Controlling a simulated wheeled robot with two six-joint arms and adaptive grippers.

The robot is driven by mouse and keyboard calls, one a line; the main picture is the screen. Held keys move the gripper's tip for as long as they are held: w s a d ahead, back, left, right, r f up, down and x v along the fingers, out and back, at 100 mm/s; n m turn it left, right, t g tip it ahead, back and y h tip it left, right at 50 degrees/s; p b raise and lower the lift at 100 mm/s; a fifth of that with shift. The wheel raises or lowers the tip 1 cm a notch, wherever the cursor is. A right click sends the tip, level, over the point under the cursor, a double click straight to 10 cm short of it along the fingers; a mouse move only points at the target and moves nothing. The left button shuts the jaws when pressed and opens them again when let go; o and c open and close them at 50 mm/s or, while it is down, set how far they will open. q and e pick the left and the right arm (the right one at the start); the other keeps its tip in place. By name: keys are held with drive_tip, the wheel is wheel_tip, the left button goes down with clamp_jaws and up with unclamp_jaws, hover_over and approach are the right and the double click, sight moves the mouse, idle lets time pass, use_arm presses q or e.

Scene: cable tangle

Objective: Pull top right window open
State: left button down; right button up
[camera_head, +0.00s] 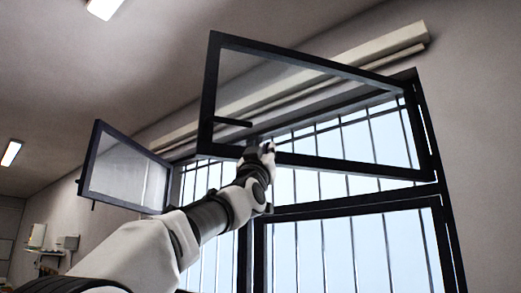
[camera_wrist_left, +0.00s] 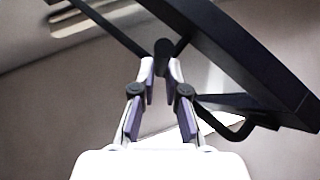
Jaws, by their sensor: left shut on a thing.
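The top right window (camera_head: 209,80) is a dark-framed glass pane, swung out from the wall and standing open at a tilt in the head view. A black lever handle (camera_head: 232,122) shows near its lower left corner. My left gripper (camera_head: 258,146) is at the window's lower edge, just right of the handle. In the left wrist view its fingertips (camera_wrist_left: 162,70) are shut on a dark, rounded part at the frame (camera_wrist_left: 245,65); whether this is a handle I cannot tell. A black bent handle (camera_wrist_left: 230,128) lies right of the fingers, apart from them. My right gripper is out of view.
Another dark-framed window (camera_head: 88,165) stands open at the left. Behind are barred panes, with a lower right window frame (camera_head: 350,208) below. A pale rail (camera_head: 375,45) runs along the wall above. Free air lies left of the top right window.

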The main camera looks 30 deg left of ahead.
use_arm(q)
drive_tip(key=shift+s+d+r, duration=0.4)
drive_tip(key=shift+s+d, duration=0.15)
drive_tip(key=shift+d, duration=0.05)
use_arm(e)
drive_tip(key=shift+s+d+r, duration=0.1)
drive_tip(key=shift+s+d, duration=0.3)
use_arm(q)
drive_tip(key=shift+w+a, duration=0.1)
drive_tip(key=c, duration=1.2)
unclamp_jaws()
drive_tip(key=shift+w+d+f, duration=0.15)
drive_tip(key=shift+w+d, duration=0.05)
drive_tip(key=shift+d, duration=0.3)
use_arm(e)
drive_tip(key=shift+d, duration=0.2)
use_arm(q)
drive_tip(key=shift+f, duration=0.1)
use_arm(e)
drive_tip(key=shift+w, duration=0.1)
